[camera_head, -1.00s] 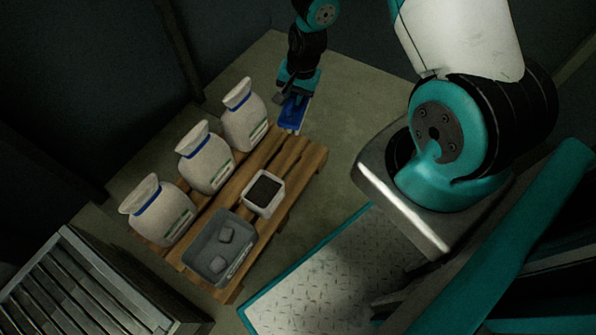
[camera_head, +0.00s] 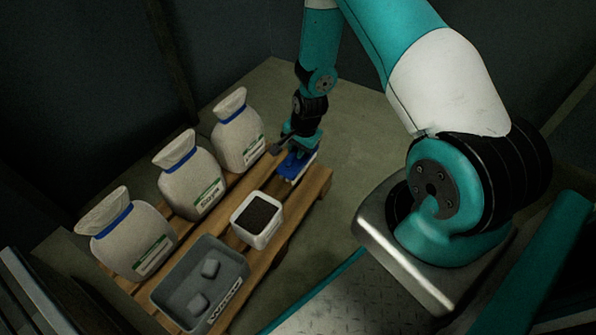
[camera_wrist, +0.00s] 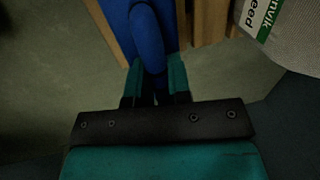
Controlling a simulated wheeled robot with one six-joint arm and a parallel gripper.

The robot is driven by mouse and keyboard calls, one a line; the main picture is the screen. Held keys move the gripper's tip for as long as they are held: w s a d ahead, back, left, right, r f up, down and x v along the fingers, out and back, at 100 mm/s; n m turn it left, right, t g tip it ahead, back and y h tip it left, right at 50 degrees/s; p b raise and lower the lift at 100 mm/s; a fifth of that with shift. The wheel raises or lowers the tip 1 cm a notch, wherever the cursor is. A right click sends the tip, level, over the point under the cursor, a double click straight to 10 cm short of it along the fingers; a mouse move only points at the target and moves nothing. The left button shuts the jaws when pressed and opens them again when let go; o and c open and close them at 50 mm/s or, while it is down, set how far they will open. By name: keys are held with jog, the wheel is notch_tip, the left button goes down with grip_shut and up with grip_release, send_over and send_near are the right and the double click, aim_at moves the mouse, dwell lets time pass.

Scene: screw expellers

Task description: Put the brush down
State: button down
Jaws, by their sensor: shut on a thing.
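A blue brush (camera_head: 293,165) is in my gripper (camera_head: 298,150), over the far right end of the wooden pallet (camera_head: 318,190). In the wrist view my gripper (camera_wrist: 157,85) is shut on the blue handle of the brush (camera_wrist: 147,38). Slats of the pallet (camera_wrist: 208,22) show beside and below the brush there. I cannot tell whether the brush touches the slats.
Several objects share the pallet: white sacks (camera_head: 190,175) along its left side, a white tub of dark material (camera_head: 257,219) and a grey tray with pale lumps (camera_head: 225,260). A slatted metal unit (camera_head: 25,285) stands at lower left. Bare floor (camera_head: 350,150) lies right of the pallet.

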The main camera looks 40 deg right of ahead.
aim_at(297, 164)
notch_tip(297, 164, down, 7)
jog(key=b, duration=0.3)
jog(key=shift+r, duration=0.2)
jog(key=c, duration=1.5)
grip_release()
jog(key=o, duration=0.4)
jog(key=shift+o, duration=0.2)
